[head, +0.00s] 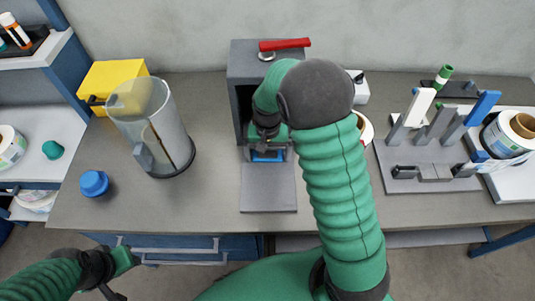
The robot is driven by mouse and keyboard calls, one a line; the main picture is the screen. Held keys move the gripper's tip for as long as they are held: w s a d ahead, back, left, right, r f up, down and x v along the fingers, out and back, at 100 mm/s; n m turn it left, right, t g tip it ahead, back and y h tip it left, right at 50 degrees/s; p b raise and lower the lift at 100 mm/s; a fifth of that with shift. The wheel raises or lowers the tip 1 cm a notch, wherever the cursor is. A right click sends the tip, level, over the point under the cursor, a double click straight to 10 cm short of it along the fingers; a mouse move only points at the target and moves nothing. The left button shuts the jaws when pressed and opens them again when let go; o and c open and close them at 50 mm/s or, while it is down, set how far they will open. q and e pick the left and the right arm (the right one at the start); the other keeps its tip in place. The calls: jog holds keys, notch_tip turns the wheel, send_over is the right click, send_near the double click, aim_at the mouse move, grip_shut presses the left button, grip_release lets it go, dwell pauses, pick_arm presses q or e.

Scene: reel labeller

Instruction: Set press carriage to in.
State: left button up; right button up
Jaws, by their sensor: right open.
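The press is a dark grey box (245,58) at the back middle of the bench, with a red handle (285,44) on top. Its carriage is a flat grey plate (268,195) that sticks out of the open front toward me. A blue piece (268,155) shows at the plate's far end, near the opening. My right gripper (267,146) is open, at the press mouth above that blue piece; I cannot tell whether it touches. My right arm covers the press's right side. My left gripper (120,272) is low at the left, before the bench; its jaws are unclear.
Left of the press stand a clear jug (153,120), a yellow box (112,78) and a blue lid (94,183). At the right are a grey rack (425,165) with upright levers and a label reel (508,135). The bench front beside the plate is clear.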

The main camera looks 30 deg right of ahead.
aim_at(268, 153)
jog(key=c, duration=1.8)
jog(key=shift+w+d+r+p, duration=0.25)
jog(key=shift+w+p, duration=0.1)
jog(key=shift+w, duration=0.1)
jog(key=shift+w+d+f, duration=0.1)
jog(key=shift+w+d, duration=0.15)
jog(key=shift+w, duration=0.2)
jog(key=shift+w+d+f, duration=0.1)
jog(key=shift+w+d, duration=0.15)
jog(key=shift+w, duration=0.2)
jog(key=shift+d+f, duration=0.1)
jog(key=shift+s, duration=0.1)
jog(key=o, duration=1.7)
jog(key=shift+o, duration=0.5)
jog(key=shift+a, duration=0.2)
